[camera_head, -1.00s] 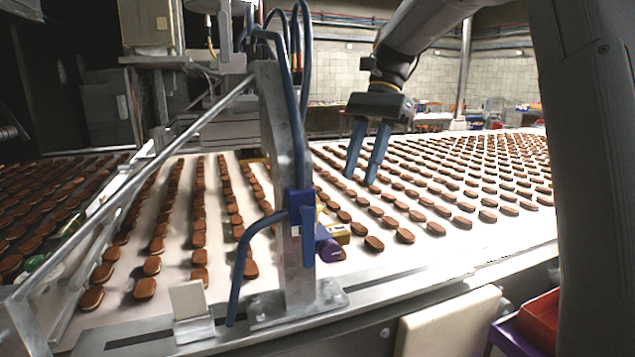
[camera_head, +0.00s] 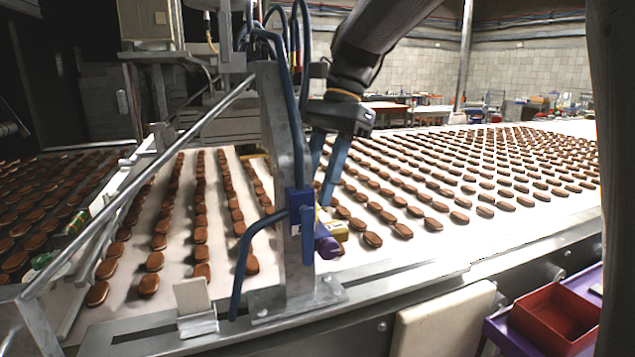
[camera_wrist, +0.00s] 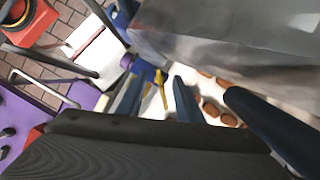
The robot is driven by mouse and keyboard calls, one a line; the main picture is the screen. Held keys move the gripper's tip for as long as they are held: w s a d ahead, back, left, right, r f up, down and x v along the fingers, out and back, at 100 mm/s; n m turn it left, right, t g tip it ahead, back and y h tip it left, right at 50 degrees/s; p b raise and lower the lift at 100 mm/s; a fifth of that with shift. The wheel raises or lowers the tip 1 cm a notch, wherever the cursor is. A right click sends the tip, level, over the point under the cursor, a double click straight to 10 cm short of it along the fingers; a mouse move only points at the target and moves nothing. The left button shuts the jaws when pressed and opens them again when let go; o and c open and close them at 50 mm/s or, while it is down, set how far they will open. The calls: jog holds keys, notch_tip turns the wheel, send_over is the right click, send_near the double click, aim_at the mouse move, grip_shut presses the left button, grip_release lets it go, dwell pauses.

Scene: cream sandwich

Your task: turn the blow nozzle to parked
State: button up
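A metal post (camera_head: 283,170) stands at the belt's near edge with a blue clamp block (camera_head: 300,205) on it. A bent blue tube (camera_head: 240,270) runs from the block down to the left. A purple cylinder (camera_head: 326,240) and a yellow piece (camera_head: 338,229) sit at the block's right; I cannot tell which part is the blow nozzle. My gripper (camera_head: 324,184) is open, its blue fingers pointing down just right of and behind the post, above the yellow piece. In the wrist view, the yellow piece (camera_wrist: 161,92) shows between the parted fingers, and the purple cylinder (camera_wrist: 127,60) beyond them.
The white belt carries rows of brown sandwich biscuits (camera_head: 430,224). A slanted metal rail (camera_head: 150,165) and blue hoses (camera_head: 290,80) crowd the post's left and top. A small upright plate (camera_head: 191,296) stands left of the post's foot. A red bin (camera_head: 555,320) lies at right.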

jog(key=shift+c, duration=0.5)
grip_shut()
dwell(0.8)
jog(key=shift+o, duration=0.5)
grip_release()
jog(key=shift+r, duration=0.1)
jog(key=shift+w+d+r, duration=0.15)
jog(key=shift+r, duration=0.1)
jog(key=w+d+b, duration=0.1)
jog(key=w+d, duration=0.6)
jog(key=d, duration=0.2)
jog(key=shift+w+d+r, duration=0.25)
